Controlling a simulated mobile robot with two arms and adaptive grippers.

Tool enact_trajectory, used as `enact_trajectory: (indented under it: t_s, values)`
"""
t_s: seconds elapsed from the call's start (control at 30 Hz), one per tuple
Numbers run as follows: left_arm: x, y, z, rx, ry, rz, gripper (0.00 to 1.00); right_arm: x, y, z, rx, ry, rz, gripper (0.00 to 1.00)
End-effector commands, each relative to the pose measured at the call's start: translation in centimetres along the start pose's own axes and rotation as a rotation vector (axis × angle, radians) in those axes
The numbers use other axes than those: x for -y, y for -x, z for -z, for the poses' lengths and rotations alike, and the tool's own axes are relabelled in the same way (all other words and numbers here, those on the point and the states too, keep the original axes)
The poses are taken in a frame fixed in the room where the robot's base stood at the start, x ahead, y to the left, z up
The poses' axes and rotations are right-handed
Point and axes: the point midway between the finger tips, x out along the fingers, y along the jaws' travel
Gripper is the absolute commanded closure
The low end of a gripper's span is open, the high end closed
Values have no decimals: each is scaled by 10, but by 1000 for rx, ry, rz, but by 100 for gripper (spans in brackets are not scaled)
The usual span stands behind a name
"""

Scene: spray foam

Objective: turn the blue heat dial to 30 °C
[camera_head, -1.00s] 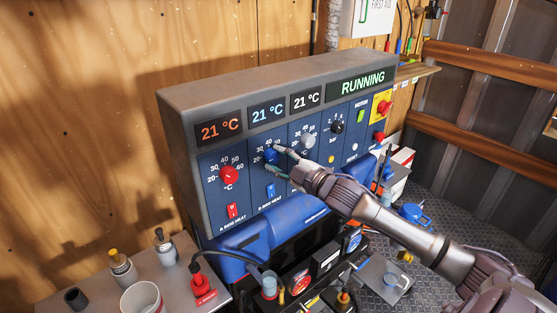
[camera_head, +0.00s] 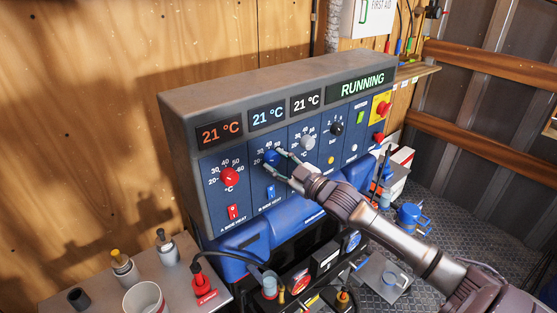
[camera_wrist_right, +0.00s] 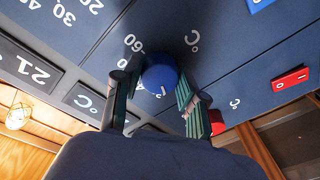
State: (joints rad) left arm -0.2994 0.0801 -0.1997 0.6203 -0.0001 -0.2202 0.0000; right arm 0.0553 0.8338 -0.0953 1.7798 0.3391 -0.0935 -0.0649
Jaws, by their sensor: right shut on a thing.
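The blue heat dial (camera_head: 271,156) sits on the dark blue front panel of the control box, right of the red dial. It also shows in the right wrist view (camera_wrist_right: 159,72), with a small white mark on its near side. My right gripper (camera_head: 275,158) is shut on the blue dial, one finger on each side of it, as the right wrist view (camera_wrist_right: 161,88) shows. The blue display (camera_head: 267,115) above reads 21 °C. The fingers hide part of the dial's scale, so its exact setting cannot be read. My left gripper is out of view.
The red dial (camera_head: 229,176) is close on the left and the grey dial (camera_head: 308,142) close on the right. The blue rocker switch (camera_head: 270,191) is below. A green RUNNING display (camera_head: 361,86) is lit. Bottles and a white cup (camera_head: 144,299) stand at lower left.

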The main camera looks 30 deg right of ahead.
Motion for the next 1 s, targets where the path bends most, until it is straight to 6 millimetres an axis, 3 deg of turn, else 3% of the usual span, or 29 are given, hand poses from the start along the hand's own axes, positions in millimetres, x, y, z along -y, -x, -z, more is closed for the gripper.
enact_trajectory:
  t_s: [0.5,1.0]
  values:
    - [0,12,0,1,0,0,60,1,0,0,-18,-319,-28,93]
    - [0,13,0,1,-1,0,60,2,0,-1,-21,-369,-32,93]
